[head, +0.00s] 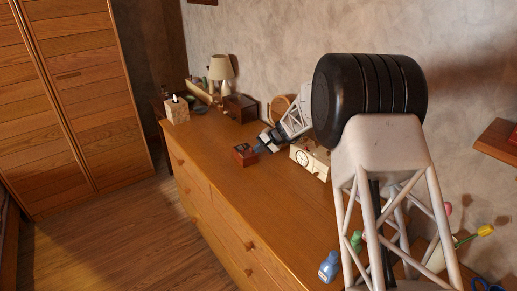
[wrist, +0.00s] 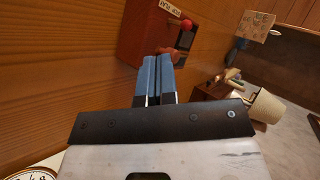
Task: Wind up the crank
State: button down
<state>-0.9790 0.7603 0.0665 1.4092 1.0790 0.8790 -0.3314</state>
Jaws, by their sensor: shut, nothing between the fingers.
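A small reddish-brown box (head: 244,155) with a pale label sits on the wooden dresser top; it also shows large in the wrist view (wrist: 138,38). A red knob (wrist: 186,25) stands out from its side, seemingly the crank's handle. A brownish part, perhaps the rest of the crank, shows just past my fingertips, partly hidden by them. My gripper (wrist: 164,56) has its two blue fingers together and empty, right beside the box; in the head view it is to the right of the box (head: 261,146). I cannot tell whether the fingers touch the crank.
A cream clock (head: 311,160) stands close to my gripper. A tissue box (head: 177,111), a dark wooden box (head: 240,108) and a lamp (head: 221,68) stand farther back. A blue bottle (head: 328,267) is nearer. The dresser top (head: 215,140) left of the box is clear.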

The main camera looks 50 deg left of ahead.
jog(key=shift+s+d+m+t+y, duration=0.1)
jog(key=shift+s+m+t+y, duration=0.2)
jog(key=shift+m+t, duration=0.3)
jog(key=shift+s+m+t+y, duration=0.25)
jog(key=shift+m+t, duration=0.2)
jog(key=shift+m, duration=0.3)
jog(key=shift+s+m+t+y, duration=0.15)
jog(key=shift+s+m+t, duration=0.25)
jog(key=shift+m, duration=0.35)
jog(key=shift+s+m+t, duration=0.25)
jog(key=shift+m+t, duration=0.6)
jog(key=shift+m, duration=0.1)
jog(key=shift+s+m+t, duration=0.2)
jog(key=shift+m+t, duration=0.6)
jog(key=shift+m, duration=0.15)
jog(key=shift+s+a+m+t, duration=0.15)
jog(key=shift+a+m+t, duration=0.15)
jog(key=shift+m, duration=0.1)
jog(key=shift+s+a, duration=0.25)
jog(key=shift+s, duration=0.2)
jog(key=shift+s+a, duration=0.2)
jog(key=shift+a, duration=0.05)
jog(key=shift+s+a, duration=0.15)
jog(key=shift+a, duration=0.05)
jog(key=shift+w+a, duration=0.25)
jog(key=shift+w, duration=0.5)
